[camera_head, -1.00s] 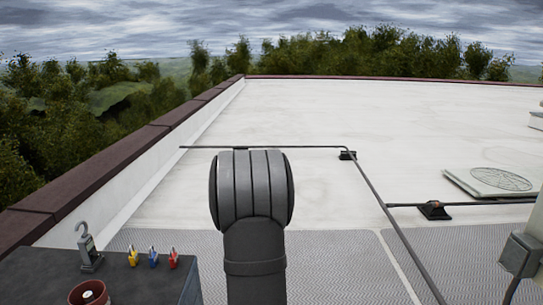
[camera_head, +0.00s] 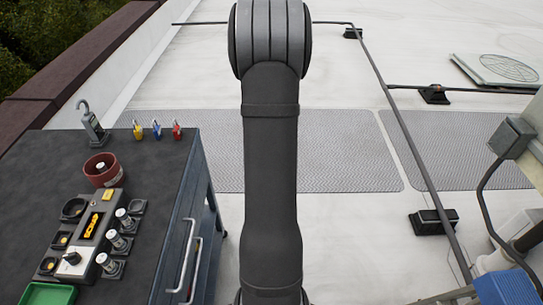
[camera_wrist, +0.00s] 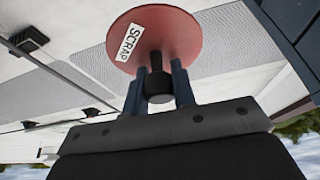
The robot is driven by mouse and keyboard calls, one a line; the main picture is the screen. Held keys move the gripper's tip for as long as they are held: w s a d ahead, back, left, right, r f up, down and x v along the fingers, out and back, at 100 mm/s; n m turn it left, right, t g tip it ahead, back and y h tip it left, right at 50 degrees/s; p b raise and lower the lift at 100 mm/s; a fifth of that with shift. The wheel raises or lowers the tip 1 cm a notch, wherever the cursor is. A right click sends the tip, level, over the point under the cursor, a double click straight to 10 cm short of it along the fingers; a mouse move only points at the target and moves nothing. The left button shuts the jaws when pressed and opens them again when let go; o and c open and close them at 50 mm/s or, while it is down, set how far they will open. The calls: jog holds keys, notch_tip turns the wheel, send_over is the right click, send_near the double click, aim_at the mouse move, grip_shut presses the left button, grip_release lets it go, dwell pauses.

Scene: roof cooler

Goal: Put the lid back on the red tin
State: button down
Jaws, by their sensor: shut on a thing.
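The red tin (camera_head: 103,170) stands open on the dark top of a cart, at the left in the head view. Something small and pale shows inside it. In the wrist view the lid is a round red disc (camera_wrist: 183,40) with a white label reading SCRAP and a black knob (camera_wrist: 159,88). My gripper (camera_wrist: 158,80) is shut on that knob, one finger on each side. The lid is held clear of the tin. The gripper and lid do not show in the head view, and the tin does not show in the wrist view.
The cart top (camera_head: 150,185) also bears a grey hook scale (camera_head: 92,127), several coloured padlocks (camera_head: 156,128), a device with round cells (camera_head: 92,230) and a green tray (camera_head: 48,295). A pipe (camera_head: 405,140) and grey box (camera_head: 512,137) stand at the right.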

jog(key=w+a+r+m, duration=0.1)
jog(key=w+r, duration=0.2)
jog(key=r, duration=0.2)
jog(key=w+a+r, duration=0.1)
jog(key=w+r, duration=0.2)
jog(key=r, duration=0.2)
jog(key=w+a+r, duration=0.2)
jog(key=a+r, duration=0.4)
jog(key=a, duration=0.3)
jog(key=s+a+r+n+y, duration=0.1)
jog(key=a+r+n, duration=0.1)
jog(key=a, duration=0.8)
jog(key=s+a+r+n, duration=0.1)
jog(key=s+a+n, duration=0.15)
jog(key=a, duration=0.65)
jog(key=s+a+r+n+y, duration=0.15)
jog(key=s+a, duration=0.25)
jog(key=a, duration=0.4)
jog(key=s+a+r+n+g, duration=0.1)
jog(key=s+a+n, duration=0.1)
jog(key=s+a, duration=0.35)
jog(key=s+a+r+n+y, duration=0.1)
jog(key=s+a+n, duration=0.1)
jog(key=a, duration=0.7)
jog(key=shift+f, duration=3.2)
jog(key=shift+f, duration=0.65)
jog(key=c, duration=1.1)
grip_release()
